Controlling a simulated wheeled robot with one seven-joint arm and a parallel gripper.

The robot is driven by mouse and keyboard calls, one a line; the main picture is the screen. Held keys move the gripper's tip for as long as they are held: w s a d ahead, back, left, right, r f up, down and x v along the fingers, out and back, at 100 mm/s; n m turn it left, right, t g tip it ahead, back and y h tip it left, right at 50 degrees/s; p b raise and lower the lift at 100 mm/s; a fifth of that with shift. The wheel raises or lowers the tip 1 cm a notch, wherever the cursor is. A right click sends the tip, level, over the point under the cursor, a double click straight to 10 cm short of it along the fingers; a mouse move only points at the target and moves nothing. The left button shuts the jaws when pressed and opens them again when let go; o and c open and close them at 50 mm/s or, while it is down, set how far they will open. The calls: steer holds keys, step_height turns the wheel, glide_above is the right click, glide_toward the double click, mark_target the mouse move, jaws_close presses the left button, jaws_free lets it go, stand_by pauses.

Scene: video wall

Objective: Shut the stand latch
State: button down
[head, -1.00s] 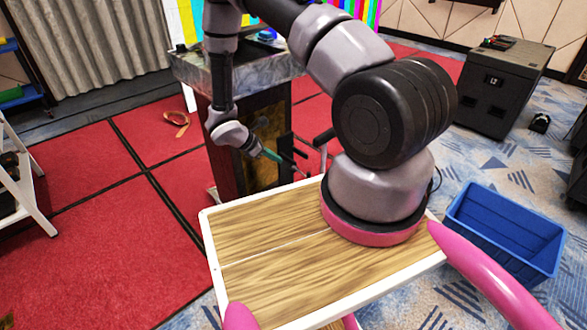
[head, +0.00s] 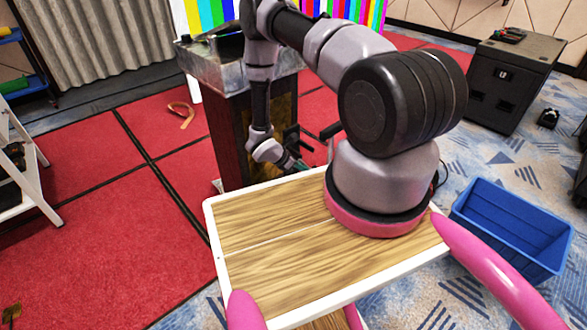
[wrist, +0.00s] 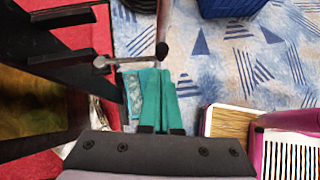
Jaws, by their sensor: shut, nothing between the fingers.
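The stand (head: 226,140) has a grey metal top and dark reddish sides, and stands just beyond my wooden deck. In the wrist view, black bars (wrist: 60,58) stick out from it at the left. A grey metal lever with a black knob (wrist: 162,49), which looks like the latch, reaches right from these bars. My gripper (wrist: 161,74) has teal fingers held together and empty, its tips just below the lever and knob. I cannot tell whether they touch. In the head view my gripper (head: 302,167) is small, low beside the stand's right side, and the lever is hard to make out.
A blue bin (head: 512,230) stands on the patterned carpet at the right. A black case (head: 505,85) is behind it. A white shelf ladder (head: 30,170) is at the far left. The red floor (head: 100,220) left of the stand is mostly clear.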

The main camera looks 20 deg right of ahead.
steer(key=shift+d, duration=0.75)
steer(key=shift+d+n+t, duration=0.25)
steer(key=shift+n+t, duration=0.05)
steer(key=shift+n, duration=0.1)
steer(key=shift+d, duration=0.1)
steer(key=shift+n, duration=0.4)
steer(key=shift+w+d, duration=0.15)
steer(key=shift+d, duration=0.85)
steer(key=shift+w+d, duration=0.1)
steer(key=shift+d, duration=0.9)
steer(key=shift+a, duration=0.1)
